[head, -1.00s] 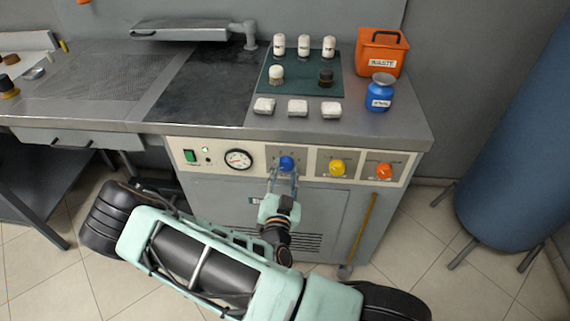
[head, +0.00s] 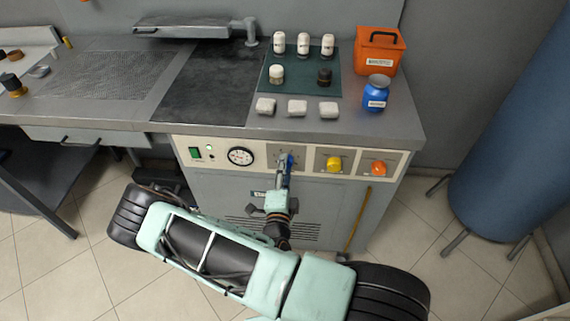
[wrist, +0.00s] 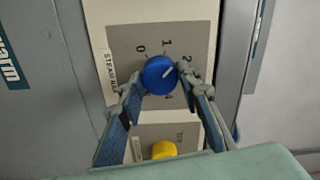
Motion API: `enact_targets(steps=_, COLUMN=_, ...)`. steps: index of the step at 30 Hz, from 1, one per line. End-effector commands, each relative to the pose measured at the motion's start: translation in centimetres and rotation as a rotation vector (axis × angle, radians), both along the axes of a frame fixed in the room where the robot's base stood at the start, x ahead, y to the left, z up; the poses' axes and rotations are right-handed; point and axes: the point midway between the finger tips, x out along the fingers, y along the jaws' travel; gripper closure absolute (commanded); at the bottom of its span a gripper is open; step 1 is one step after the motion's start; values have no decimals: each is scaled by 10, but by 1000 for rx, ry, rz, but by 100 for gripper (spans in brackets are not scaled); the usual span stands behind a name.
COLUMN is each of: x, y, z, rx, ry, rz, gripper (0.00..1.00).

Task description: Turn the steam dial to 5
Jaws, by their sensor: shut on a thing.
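The blue steam dial (wrist: 160,75) sits on a grey plate (wrist: 125,45) marked STEAM, with numbers around it; 0, 1 and 2 are readable and the rest are partly hidden. A white mark on the dial points to the upper right in the wrist view, roughly between 1 and 2. My gripper (wrist: 158,82) is shut on the dial, one finger on each side. In the head view the dial (head: 285,160) is on the front panel, and my gripper (head: 284,172) reaches it from below, partly covering it.
A yellow dial (head: 334,163) and an orange dial (head: 379,168) are to the right. A gauge (head: 240,156) and green switch (head: 195,153) are to the left. An orange waste box (head: 379,55) and blue jar (head: 375,97) stand on the countertop. A stick (head: 358,215) leans below the panel.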

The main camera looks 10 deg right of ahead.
Motion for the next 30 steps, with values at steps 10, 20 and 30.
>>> enact_targets(steps=10, x=-1, y=0, z=1, rx=313, ry=-100, rz=0, gripper=93)
enact_targets(steps=20, x=-1, y=0, z=1, rx=611, ry=-197, rz=0, gripper=93)
enact_targets(steps=30, x=0, y=0, z=1, rx=919, ry=-297, rz=-1, gripper=93)
